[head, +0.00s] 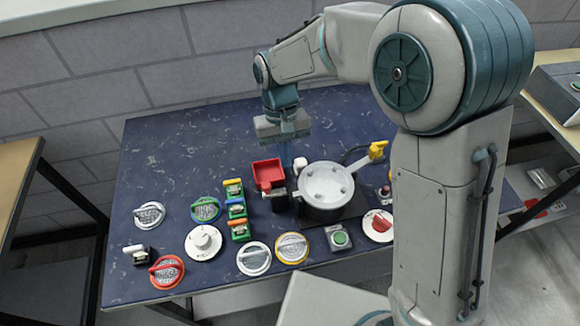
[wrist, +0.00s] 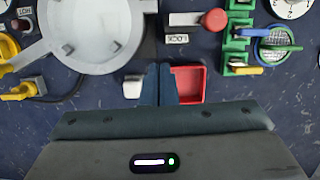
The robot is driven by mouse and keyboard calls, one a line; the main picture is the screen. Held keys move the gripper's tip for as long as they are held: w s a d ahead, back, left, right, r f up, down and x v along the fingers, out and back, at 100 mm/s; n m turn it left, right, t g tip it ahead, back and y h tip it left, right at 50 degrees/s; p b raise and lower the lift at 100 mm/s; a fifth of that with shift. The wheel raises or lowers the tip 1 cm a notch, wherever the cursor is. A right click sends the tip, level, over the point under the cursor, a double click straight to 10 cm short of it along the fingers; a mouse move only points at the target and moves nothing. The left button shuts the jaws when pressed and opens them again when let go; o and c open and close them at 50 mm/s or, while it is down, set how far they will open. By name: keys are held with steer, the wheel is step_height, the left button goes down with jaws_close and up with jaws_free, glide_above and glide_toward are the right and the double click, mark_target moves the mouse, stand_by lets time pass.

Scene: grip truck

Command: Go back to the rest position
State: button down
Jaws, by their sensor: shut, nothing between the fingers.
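My gripper (head: 287,160) hangs fingers-down over the back part of the dark blue table (head: 160,165), at the end of my bent arm. In the wrist view its two fingers (wrist: 159,84) are together and nothing shows between them. The fingertips appear beside a red tray (head: 268,164), which is just right of them in the wrist view (wrist: 203,84). A small white block (wrist: 132,87) is just left of them there. I cannot tell the exact height of the fingertips above the table.
A round grey pot-like device (head: 326,187) stands near the gripper, with a yellow handle (head: 377,149) behind it. Several coloured switches, a white dial (head: 203,242), a green button (head: 340,238) and round discs fill the front. The table's back left is clear. A grey brick wall (head: 100,95) stands behind.

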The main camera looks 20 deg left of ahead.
steer(key=d+v, duration=0.1)
steer(key=v, duration=0.6)
steer(key=shift+r, duration=0.25)
steer(key=d+r+m+t+y, duration=0.1)
steer(key=d+r+m, duration=0.15)
steer(key=d, duration=0.75)
steer(key=s+d+m+t, duration=0.2)
steer(key=s+d, duration=0.3)
steer(key=d, duration=0.5)
steer(key=s+d+m+t, duration=0.2)
steer(key=s+d, duration=0.3)
steer(key=d, duration=0.5)
steer(key=shift+d+y, duration=0.3)
steer(key=shift+d, duration=0.1)
